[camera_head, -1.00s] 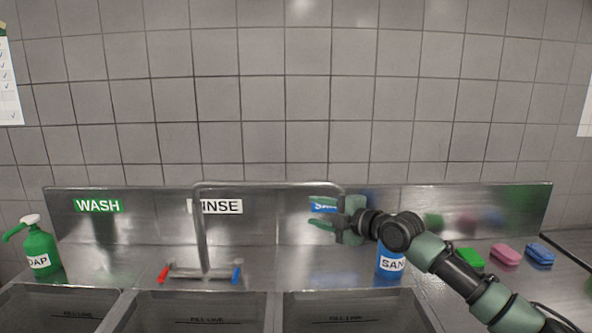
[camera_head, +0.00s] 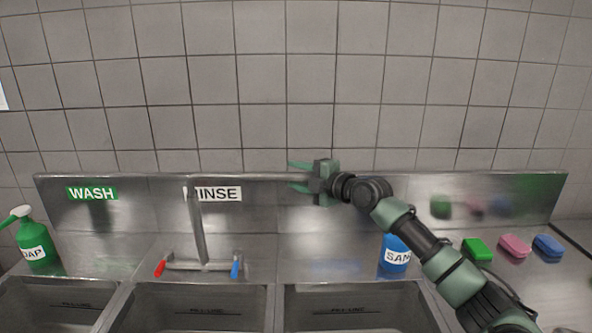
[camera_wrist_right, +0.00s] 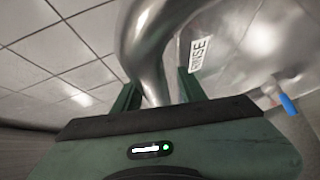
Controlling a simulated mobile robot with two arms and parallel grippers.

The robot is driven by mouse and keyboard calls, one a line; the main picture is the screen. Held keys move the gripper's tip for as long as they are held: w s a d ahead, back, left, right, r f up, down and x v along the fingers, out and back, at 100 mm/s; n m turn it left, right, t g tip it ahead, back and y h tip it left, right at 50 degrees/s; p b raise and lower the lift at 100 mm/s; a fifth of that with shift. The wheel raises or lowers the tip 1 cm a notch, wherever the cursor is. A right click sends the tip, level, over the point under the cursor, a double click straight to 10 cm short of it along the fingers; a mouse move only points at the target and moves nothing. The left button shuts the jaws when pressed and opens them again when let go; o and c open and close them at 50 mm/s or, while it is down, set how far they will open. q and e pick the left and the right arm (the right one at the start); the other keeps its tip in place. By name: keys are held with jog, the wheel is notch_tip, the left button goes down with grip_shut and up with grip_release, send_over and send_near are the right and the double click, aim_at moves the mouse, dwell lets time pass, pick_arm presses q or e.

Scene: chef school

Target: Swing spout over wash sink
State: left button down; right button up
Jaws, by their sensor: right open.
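The metal faucet spout (camera_head: 240,178) rises from its base behind the middle sink and reaches right, over the right sink's side. My right gripper (camera_head: 298,178) is at its far end and hides the tip. In the right wrist view, the curved spout (camera_wrist_right: 152,60) passes between the two fingers of my right gripper (camera_wrist_right: 158,92). The jaws are open around the pipe; contact cannot be told. The wash sink (camera_head: 45,296) is the left basin, below the green WASH label (camera_head: 92,193). My left gripper is not in view.
Red (camera_head: 160,268) and blue (camera_head: 235,268) faucet handles flank the spout base. A green soap bottle (camera_head: 36,245) stands at left. A blue sanitizer bottle (camera_head: 396,253) stands beside my right forearm. Green, pink and blue sponges lie at right. The tiled wall is close behind.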

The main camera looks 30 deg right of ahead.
jog(key=shift+w+a, duration=0.1)
jog(key=shift+w, duration=0.05)
jog(key=shift+c, duration=0.2)
grip_shut()
dwell(1.2)
